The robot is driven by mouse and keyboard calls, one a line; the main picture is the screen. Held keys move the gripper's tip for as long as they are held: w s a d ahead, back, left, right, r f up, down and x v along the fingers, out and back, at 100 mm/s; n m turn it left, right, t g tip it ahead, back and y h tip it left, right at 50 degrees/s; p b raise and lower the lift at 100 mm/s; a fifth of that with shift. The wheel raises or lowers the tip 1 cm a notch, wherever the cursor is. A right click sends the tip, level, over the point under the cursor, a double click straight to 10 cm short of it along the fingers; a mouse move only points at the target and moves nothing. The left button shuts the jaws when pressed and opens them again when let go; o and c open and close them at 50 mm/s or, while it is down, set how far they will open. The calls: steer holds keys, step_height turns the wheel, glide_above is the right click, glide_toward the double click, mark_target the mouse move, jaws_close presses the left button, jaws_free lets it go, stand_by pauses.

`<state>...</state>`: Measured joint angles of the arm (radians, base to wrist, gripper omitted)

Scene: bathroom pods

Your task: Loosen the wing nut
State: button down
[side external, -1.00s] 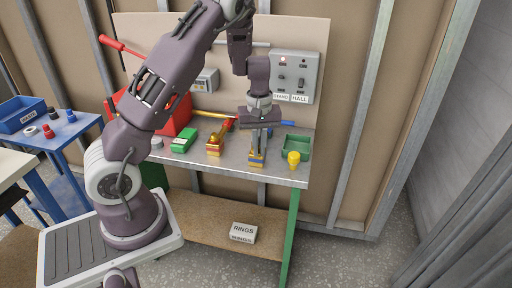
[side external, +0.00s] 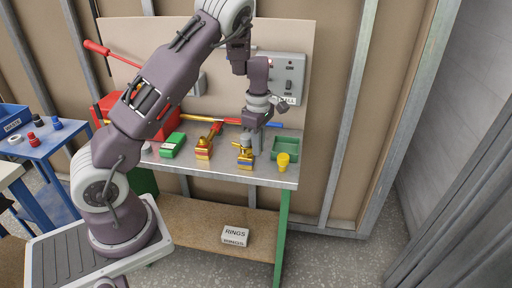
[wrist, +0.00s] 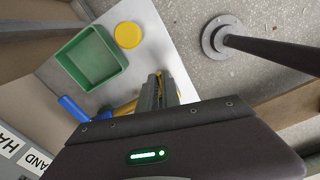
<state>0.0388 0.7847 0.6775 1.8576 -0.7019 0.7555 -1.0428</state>
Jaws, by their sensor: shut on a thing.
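My gripper (side external: 256,150) points down over the work table, its fingers shut at the top of a small brass fitting (side external: 245,151). The wing nut's wings are not clearly visible there.
A green tray (side external: 287,148) and a yellow knob (side external: 283,160) stand right of the fitting. Left are another block with a red-handled brass valve (side external: 205,148) and a green box (side external: 172,145). A blue-ended rod (side external: 272,124) lies behind. A switch panel (side external: 280,75) is on the back board.

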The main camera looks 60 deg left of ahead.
steer(key=shift+w+a+n, duration=0.2)
steer(key=shift+w+n, duration=0.05)
steer(key=shift+n, duration=0.5)
steer(key=shift+w+a+n, duration=0.15)
steer(key=shift+w+n, duration=0.1)
steer(key=shift+n, duration=0.5)
steer(key=c, duration=1.6)
jaws_free()
steer(key=shift+o, duration=0.2)
step_height(320, 180, up, 7)
steer(key=shift+r, duration=0.15)
